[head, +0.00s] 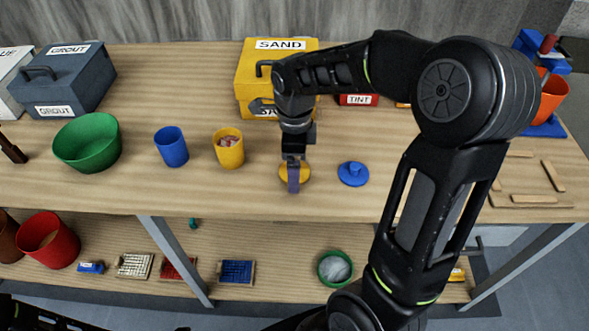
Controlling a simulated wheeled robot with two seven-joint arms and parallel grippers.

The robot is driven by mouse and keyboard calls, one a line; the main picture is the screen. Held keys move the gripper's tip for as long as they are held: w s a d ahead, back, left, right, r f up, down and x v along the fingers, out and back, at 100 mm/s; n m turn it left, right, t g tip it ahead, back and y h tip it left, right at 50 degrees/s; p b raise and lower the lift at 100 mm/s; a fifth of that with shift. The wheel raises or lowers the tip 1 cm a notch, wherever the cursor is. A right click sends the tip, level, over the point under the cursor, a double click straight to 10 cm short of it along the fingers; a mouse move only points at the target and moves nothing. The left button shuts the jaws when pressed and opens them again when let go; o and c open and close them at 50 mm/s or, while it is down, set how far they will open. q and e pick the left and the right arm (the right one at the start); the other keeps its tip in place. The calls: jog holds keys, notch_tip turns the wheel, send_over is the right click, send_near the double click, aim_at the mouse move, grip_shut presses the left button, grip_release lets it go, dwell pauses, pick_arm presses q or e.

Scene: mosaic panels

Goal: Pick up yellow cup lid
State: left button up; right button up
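The yellow cup lid (284,174) lies on the upper wooden tabletop, right of the yellow cup (229,150). The cup stands upright with reddish pieces inside. My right gripper (293,180) points down over the lid and covers its middle. Only one finger shows clearly, so I cannot tell whether the fingers are around the lid's knob or apart from it. The knob is hidden. My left gripper is out of view.
A blue lid (353,173) lies close on the right. A blue cup (171,147) and green bowl (88,142) stand left. A yellow SAND box (255,75) and red TINT box (357,99) stand behind. The lower shelf (290,262) holds tile trays. The tabletop's front edge is near the lid.

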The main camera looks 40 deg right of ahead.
jog(key=c, duration=1.4)
jog(key=shift+r, duration=0.1)
notch_tip(320, 180, up, 10)
jog(key=shift+f+b, duration=0.1)
jog(key=shift+b, duration=0.3)
